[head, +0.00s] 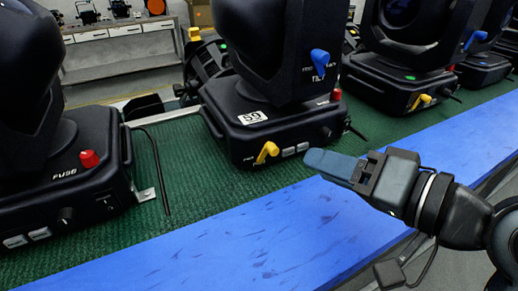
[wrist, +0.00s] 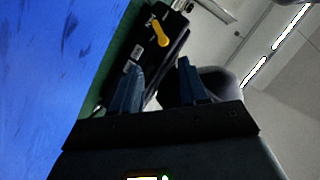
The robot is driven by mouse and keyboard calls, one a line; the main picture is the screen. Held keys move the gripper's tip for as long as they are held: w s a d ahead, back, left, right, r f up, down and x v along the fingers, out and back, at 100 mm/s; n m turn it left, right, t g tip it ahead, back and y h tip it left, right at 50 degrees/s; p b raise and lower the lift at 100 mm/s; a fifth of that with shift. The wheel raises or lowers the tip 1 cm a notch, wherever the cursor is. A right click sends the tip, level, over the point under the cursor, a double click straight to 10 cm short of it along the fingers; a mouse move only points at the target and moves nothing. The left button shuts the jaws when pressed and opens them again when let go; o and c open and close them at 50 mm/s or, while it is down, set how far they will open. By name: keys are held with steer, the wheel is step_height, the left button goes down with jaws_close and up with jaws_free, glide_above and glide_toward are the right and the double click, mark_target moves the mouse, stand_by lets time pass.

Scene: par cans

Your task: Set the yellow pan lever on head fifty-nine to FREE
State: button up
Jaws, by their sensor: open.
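Head fifty-nine (head: 285,112) is the black moving-head light with a white "59" label, standing on the green mat in the middle of the head view. Its yellow pan lever (head: 266,152) is on the front of the base, tilted with its knob up and to the right. The lettering beside it is too small to read. A blue lever (head: 319,62) is on its yoke. My gripper (head: 312,158) is to the right of the yellow lever and apart from it, with blue fingers. In the wrist view the fingers (wrist: 162,88) are spread and empty, and a yellow lever (wrist: 159,33) shows beyond them.
Another black head with a red fuse knob (head: 89,158) stands at left. A further head with a yellow lever (head: 420,101) stands at right. A blue strip (head: 270,245) runs along the front edge and is clear.

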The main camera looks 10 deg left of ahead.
mark_target(278, 151)
steer(key=x, duration=0.8)
steer(key=shift+s+a+r, duration=0.15)
steer(key=shift+a, duration=0.15)
steer(key=shift+c, duration=0.3)
jaws_close()
